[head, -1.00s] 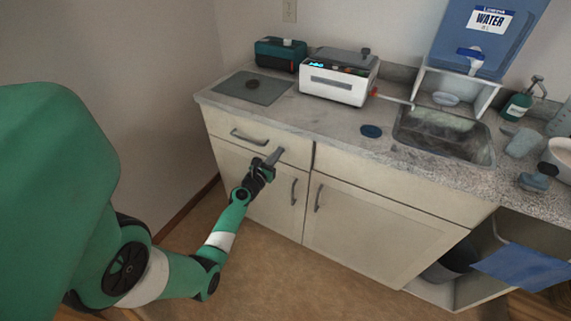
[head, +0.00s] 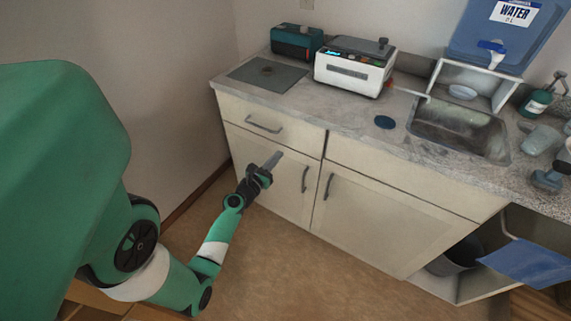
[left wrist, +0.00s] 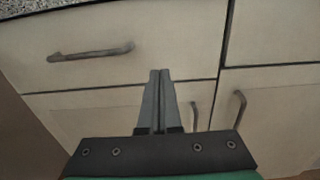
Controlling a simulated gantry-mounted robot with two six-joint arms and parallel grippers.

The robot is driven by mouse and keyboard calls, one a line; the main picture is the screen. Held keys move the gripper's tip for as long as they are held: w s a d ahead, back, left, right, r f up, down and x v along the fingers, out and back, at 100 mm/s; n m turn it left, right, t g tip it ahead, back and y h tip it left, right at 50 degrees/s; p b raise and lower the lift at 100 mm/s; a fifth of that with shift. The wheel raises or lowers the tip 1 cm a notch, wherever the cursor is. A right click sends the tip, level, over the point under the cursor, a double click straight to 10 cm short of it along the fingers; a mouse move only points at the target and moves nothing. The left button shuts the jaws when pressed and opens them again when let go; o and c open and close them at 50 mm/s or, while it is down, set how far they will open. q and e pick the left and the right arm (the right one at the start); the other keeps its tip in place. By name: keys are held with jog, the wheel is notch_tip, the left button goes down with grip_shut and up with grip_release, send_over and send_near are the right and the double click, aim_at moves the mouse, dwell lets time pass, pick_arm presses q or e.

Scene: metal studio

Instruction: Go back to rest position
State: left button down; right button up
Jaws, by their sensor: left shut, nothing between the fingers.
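My left gripper (head: 273,161) is shut and empty, in front of the cabinet, below the drawer handle (head: 263,124) in the head view. In the left wrist view, its two fingers (left wrist: 160,74) lie together and point at the cabinet front. The drawer (left wrist: 180,30) is closed, and its handle (left wrist: 90,53) is up and left of the fingertips. Two door handles show to the right of the fingers. My right gripper is not in view.
The counter (head: 345,107) carries a white machine (head: 352,66), a teal box (head: 296,41) and a grey mat (head: 266,74). A sink (head: 458,128) is at right, by a blue water container (head: 500,40). The floor (head: 290,265) before the cabinet is clear.

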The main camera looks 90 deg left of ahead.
pick_arm(q)
jog(key=v, duration=0.5)
jog(key=shift+r, duration=0.15)
jog(key=shift+w, duration=0.1)
